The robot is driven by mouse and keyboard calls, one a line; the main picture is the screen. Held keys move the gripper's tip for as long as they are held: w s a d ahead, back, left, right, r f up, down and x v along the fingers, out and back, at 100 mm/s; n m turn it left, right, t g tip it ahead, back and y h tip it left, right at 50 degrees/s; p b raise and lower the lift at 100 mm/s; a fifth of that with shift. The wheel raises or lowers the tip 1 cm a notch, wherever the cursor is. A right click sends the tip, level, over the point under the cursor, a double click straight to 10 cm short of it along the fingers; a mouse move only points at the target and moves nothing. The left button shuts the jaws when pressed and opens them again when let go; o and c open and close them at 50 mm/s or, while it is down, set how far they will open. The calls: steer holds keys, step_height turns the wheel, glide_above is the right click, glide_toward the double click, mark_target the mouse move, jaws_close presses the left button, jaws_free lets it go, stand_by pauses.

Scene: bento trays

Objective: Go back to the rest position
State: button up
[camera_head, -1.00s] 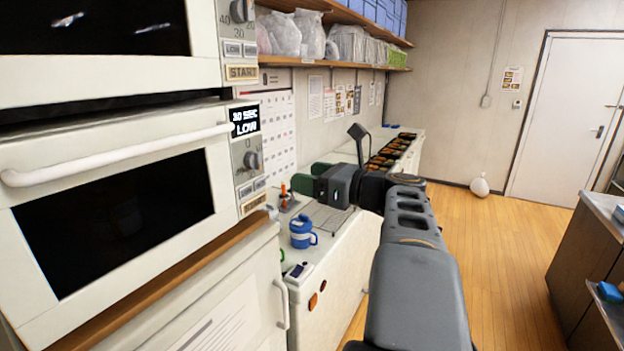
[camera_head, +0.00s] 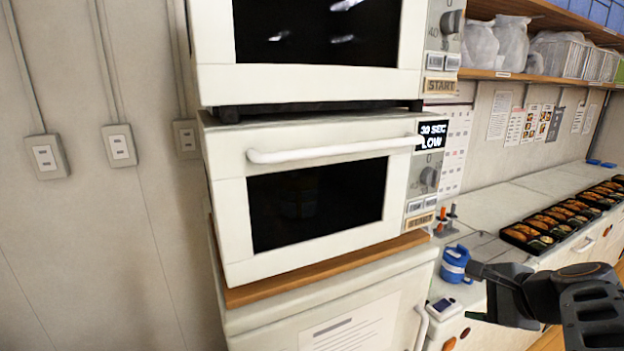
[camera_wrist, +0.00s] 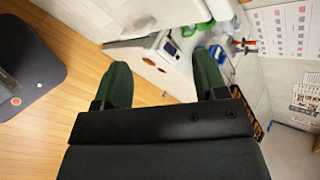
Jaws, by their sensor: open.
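My gripper (camera_wrist: 163,82) shows in the wrist view with its two green fingers spread wide apart and nothing between them. Beyond the fingers are the white counter front and a small device with a dark screen. In the head view my dark arm enters at the lower right, in front of the counter.
Two white microwaves are stacked at centre; the lower one (camera_head: 225,190) is closed. Wooden floor (camera_wrist: 50,130) is open at left.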

steer(key=s+a+f+n+g+h, duration=0.1)
steer(key=s+a+f+n+g, duration=0.1)
steer(key=a+f+n, duration=0.3)
steer(key=s+a+f+n+g+h, duration=0.2)
steer(key=s+a+f+n, duration=0.3)
steer(key=a+n, duration=0.4)
steer(key=n+g, duration=0.1)
steer(key=n, duration=0.4)
steer(key=shift+a+f+n+h, duration=0.15)
steer(key=shift+a+n+h, duration=0.15)
steer(key=shift+a, duration=0.05)
steer(key=shift+c, duration=0.4)
